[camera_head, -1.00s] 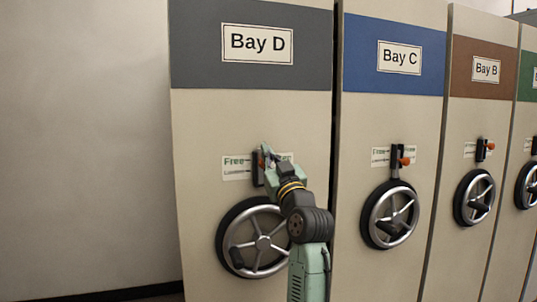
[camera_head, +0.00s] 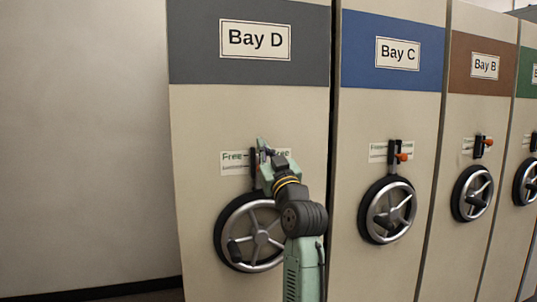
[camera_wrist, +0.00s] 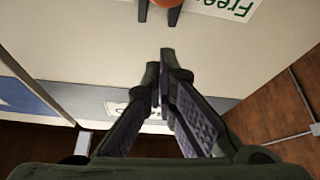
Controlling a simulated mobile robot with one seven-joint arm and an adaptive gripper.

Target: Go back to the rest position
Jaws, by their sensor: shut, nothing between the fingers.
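My gripper (camera_head: 262,147) is in front of the Bay D cabinet (camera_head: 190,130), near the lock lever and its label above the wheel. In the wrist view my gripper (camera_wrist: 163,78) is shut and empty, its fingertips close together. The orange lever knob (camera_wrist: 168,4) shows at the top edge of that view, apart from the fingertips. In the head view the gripper hides most of the Bay D lever (camera_head: 254,162). No rest position is marked in view.
The Bay D handwheel (camera_head: 240,212) is just below and partly behind my arm. The Bay C handwheel (camera_head: 388,209) and lever (camera_head: 396,151) are to the right, with Bay B's wheel (camera_head: 473,193) beyond. Open space lies before the bare wall (camera_head: 80,140) at left.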

